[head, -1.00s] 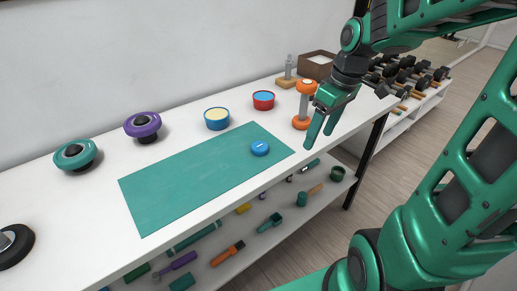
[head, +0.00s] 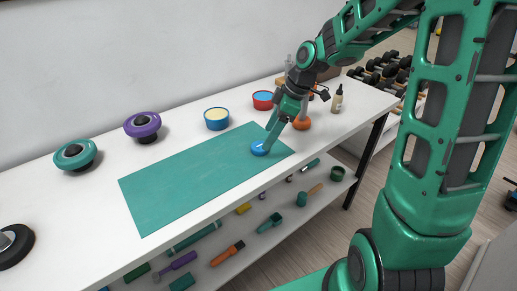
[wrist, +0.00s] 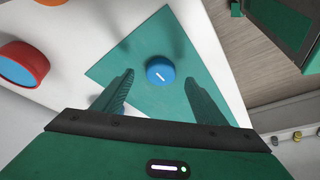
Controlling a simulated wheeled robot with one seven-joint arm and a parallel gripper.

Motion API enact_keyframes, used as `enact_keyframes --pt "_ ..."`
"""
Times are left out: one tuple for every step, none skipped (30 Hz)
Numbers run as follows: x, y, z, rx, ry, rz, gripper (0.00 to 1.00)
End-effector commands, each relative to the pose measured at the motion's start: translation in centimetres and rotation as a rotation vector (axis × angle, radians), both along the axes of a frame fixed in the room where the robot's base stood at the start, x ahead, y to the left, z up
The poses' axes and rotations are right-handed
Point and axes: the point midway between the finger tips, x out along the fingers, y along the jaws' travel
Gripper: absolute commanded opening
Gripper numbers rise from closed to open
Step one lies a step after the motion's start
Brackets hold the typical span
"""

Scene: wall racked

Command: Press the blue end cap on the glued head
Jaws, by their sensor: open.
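The blue end cap (head: 259,148) is a small round disc with a white line on top, lying on the teal mat (head: 175,185) near its right end. It also shows in the wrist view (wrist: 160,71). My gripper (head: 270,142) is open and points down at the cap. In the wrist view its two fingers (wrist: 159,78) stand to either side of the cap with gaps. An upright dumbbell with orange heads (head: 301,124) stands right of the mat; my gripper and wrist hide most of it. I cannot make out glue on its upper head.
A red tub (head: 263,100), a blue tub (head: 216,118), a purple disc (head: 142,126) and a teal disc (head: 75,154) line the back. A small bottle (head: 337,98) stands right of the dumbbell. The mat's left part is clear.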

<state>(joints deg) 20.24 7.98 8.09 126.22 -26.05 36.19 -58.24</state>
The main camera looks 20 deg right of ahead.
Motion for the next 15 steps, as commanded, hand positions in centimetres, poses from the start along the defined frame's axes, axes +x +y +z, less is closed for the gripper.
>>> enact_keyframes --pt "0.1 0.4 -0.5 0.001 0.002 0.002 0.66" --pt "0.2 0.7 -0.8 0.001 0.003 0.003 0.66" --pt "0.3 1.1 -1.3 0.002 0.004 0.004 0.66" --pt "0.4 1.3 -1.6 0.002 0.004 0.003 0.66" --pt "0.5 1.6 -1.9 0.001 0.004 0.003 0.66" --pt "0.7 2.0 -2.4 0.002 0.005 0.003 0.66" --pt "0.7 2.0 -2.8 0.003 0.005 0.002 0.66" --pt "0.8 2.1 -3.1 0.002 0.004 0.002 0.66" --pt "0.9 2.2 -3.5 0.001 0.005 0.001 0.66" --pt "0.9 2.3 -3.7 0.001 0.004 0.001 0.66" --pt "1.0 2.4 -3.9 0.001 0.003 0.0 0.66" --pt "1.0 2.4 -4.1 0.001 0.003 0.0 0.66" --pt "1.0 2.4 -4.1 0.001 0.002 0.0 0.66" --pt "1.0 2.5 -4.2 0.001 0.002 0.0 0.66" --pt "1.1 2.5 -4.2 0.001 0.002 0.0 0.66"
